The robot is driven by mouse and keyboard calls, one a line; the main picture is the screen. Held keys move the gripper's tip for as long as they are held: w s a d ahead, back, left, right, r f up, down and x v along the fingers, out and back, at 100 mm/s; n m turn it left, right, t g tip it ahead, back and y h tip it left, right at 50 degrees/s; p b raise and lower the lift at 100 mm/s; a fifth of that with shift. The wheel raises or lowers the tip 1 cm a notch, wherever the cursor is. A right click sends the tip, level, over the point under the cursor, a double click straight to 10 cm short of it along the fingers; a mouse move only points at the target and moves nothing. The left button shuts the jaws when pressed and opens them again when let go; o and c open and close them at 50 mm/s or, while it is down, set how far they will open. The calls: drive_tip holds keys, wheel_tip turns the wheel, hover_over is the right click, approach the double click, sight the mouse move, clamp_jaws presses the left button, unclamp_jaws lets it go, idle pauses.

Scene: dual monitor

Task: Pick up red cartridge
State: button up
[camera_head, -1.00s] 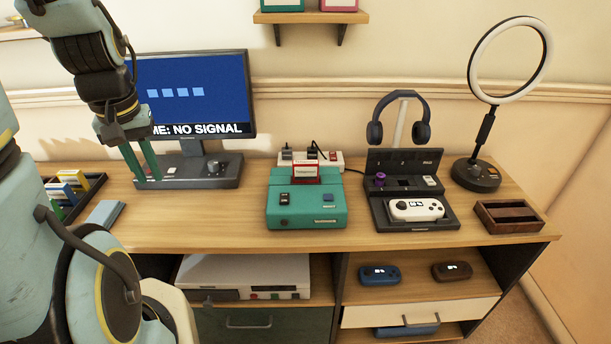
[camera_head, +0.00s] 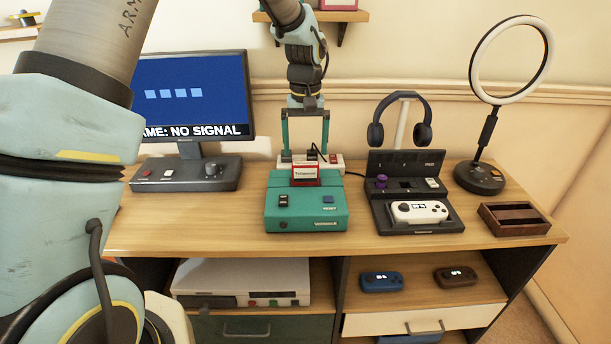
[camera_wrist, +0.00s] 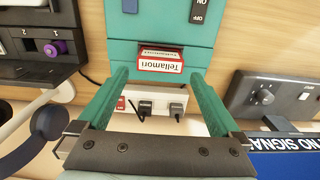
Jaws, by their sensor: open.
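The red cartridge (camera_head: 305,173) with a white label stands upright in the top slot of the teal console (camera_head: 306,211) on the desk. It also shows in the wrist view (camera_wrist: 161,60), just beyond my fingertips and between their lines. My gripper (camera_head: 305,154) is open, its two teal fingers pointing down above and around the cartridge's sides, with nothing held. In the wrist view, my gripper (camera_wrist: 158,72) spans wider than the cartridge. The cartridge's lower part is hidden inside the console.
A white power strip (camera_head: 336,161) with plugs lies behind the console. A monitor (camera_head: 193,95) with a control base stands left. A black dock (camera_head: 384,212) with a white controller is right, beside a headphone stand and ring light (camera_head: 478,177). The desk front is clear.

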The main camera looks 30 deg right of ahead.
sight(305, 163)
drive_tip(key=shift+f+p, duration=1)
drive_tip(key=shift+f, duration=2.05)
drive_tip(key=shift+c, duration=0.2)
drive_tip(key=c, duration=1.1)
